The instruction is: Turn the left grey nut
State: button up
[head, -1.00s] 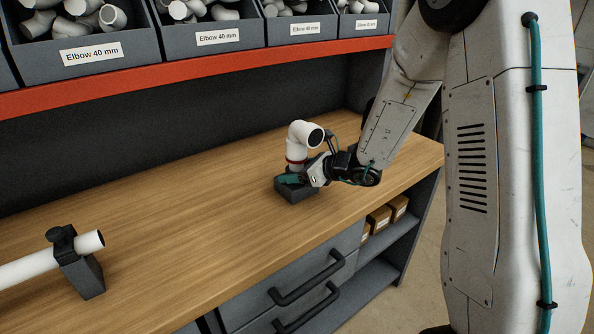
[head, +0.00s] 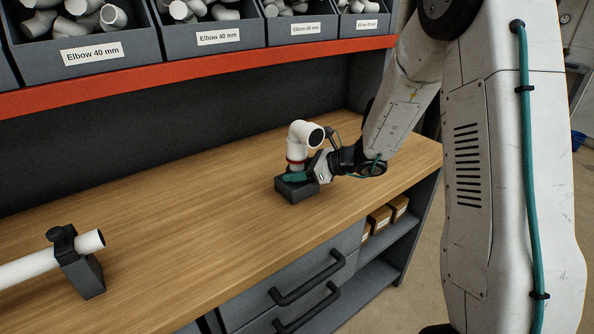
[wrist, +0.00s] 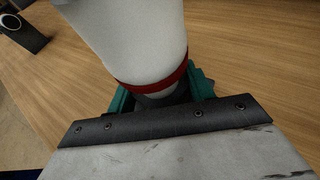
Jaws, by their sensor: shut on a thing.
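A white elbow pipe (head: 299,143) stands upright on a dark block (head: 302,192) on the bench, its open end facing right. A red ring (head: 296,162) circles its lower end; the ring also shows in the wrist view (wrist: 158,82). Just below the ring is a dark grey part (wrist: 167,99), which looks like the grey nut; it is mostly hidden. My gripper (head: 293,176) reaches in from the right, low at the elbow's foot. In the wrist view its teal fingers (wrist: 163,94) lie on both sides of the grey part and are shut on it.
A white pipe (head: 30,268) lies in a dark clamp stand (head: 80,270) at the left of the bench. Bins of elbows (head: 217,37) stand on the red-edged shelf (head: 200,75) above. The wooden bench top (head: 180,225) between the stands is clear.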

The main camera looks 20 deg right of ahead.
jog(key=n+g+y, duration=0.2)
jog(key=n+g, duration=0.2)
jog(key=shift+n+g, duration=0.3)
jog(key=shift+g, duration=0.1)
jog(key=n+g, duration=0.3)
jog(key=g, duration=0.1)
jog(key=shift+n+y, duration=0.3)
jog(key=n+g+h, duration=0.1)
jog(key=n+g, duration=0.2)
jog(key=g, duration=0.1)
jog(key=shift+n, duration=0.3)
jog(key=shift+n+g+h, duration=1.1)
jog(key=shift+n+g, duration=0.7)
jog(key=shift+g, duration=0.1)
jog(key=o, duration=1)
